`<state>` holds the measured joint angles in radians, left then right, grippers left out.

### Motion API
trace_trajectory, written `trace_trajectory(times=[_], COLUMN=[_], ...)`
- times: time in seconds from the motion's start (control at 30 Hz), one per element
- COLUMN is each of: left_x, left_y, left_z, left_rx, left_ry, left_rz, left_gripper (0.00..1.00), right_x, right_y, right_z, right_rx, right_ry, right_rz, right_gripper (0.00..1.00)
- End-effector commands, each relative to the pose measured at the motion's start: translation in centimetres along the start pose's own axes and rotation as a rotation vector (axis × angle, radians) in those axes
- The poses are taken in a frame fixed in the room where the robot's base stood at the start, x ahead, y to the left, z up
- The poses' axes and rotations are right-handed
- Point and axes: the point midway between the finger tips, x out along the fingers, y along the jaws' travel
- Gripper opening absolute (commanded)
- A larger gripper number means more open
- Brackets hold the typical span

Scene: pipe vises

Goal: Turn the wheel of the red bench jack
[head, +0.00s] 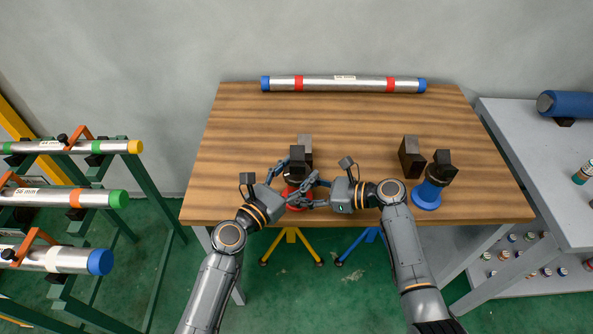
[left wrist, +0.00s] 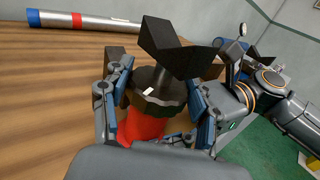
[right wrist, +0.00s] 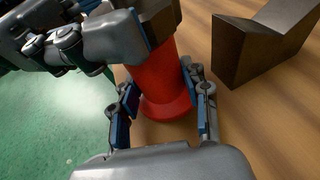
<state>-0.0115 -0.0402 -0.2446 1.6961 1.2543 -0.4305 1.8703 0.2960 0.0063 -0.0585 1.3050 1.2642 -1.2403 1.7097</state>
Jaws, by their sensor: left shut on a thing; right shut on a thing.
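The red bench jack stands on the wooden table near its front edge, mostly hidden by my grippers in the head view. Its red body (right wrist: 168,85) shows in the right wrist view, and its dark wheel (left wrist: 158,95) and black V-shaped head (left wrist: 175,48) show in the left wrist view. My left gripper (head: 290,180) has its fingers on both sides of the dark wheel and is shut on it. My right gripper (head: 312,192) is shut around the red body, lower down, as the right wrist view shows (right wrist: 160,108). The jack looks upright.
A blue jack (head: 428,192) with a black head stands to the right, beside a dark V-block (head: 411,158). A silver pipe (head: 343,84) with blue ends and red bands lies along the table's back. Pipe racks stand left; a grey bench (head: 520,150) stands right.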

Motion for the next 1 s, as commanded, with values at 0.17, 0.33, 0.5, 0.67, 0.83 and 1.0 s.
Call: trace_trajectory(times=[0.17, 0.33, 0.5, 0.67, 0.83, 1.0], left_x=[0.01, -0.04, -0.04, -0.04, -0.04, -0.04], left_y=[-0.17, -0.13, -0.1, -0.09, -0.07, -0.03], left_z=[-0.16, -0.16, -0.16, -0.16, -0.12, -0.05], left_rx=[-0.004, -0.002, -0.002, -0.002, -0.002, -0.001], left_ry=[0.003, 0.003, 0.003, 0.003, 0.002, 0.001], left_rz=[0.051, 0.069, 0.071, 0.071, 0.071, 0.072], left_gripper=[0.29, 0.29, 0.29, 0.29, 0.84, 0.84], right_x=[0.15, 0.16, 0.16, 0.16, 0.14, 0.1], right_y=[0.18, 0.19, 0.2, 0.2, 0.16, 0.1], right_z=[0.25, 0.25, 0.25, 0.24, 0.23, 0.2], right_rx=[-0.001, -0.001, -0.001, 0.0, 0.0, 0.0], right_ry=[-0.006, -0.006, -0.006, -0.006, -0.006, -0.005], right_rz=[0.006, 0.006, 0.006, 0.006, 0.005, 0.003], right_gripper=[0.28, 0.28, 0.28, 0.28, 0.29, 0.28])
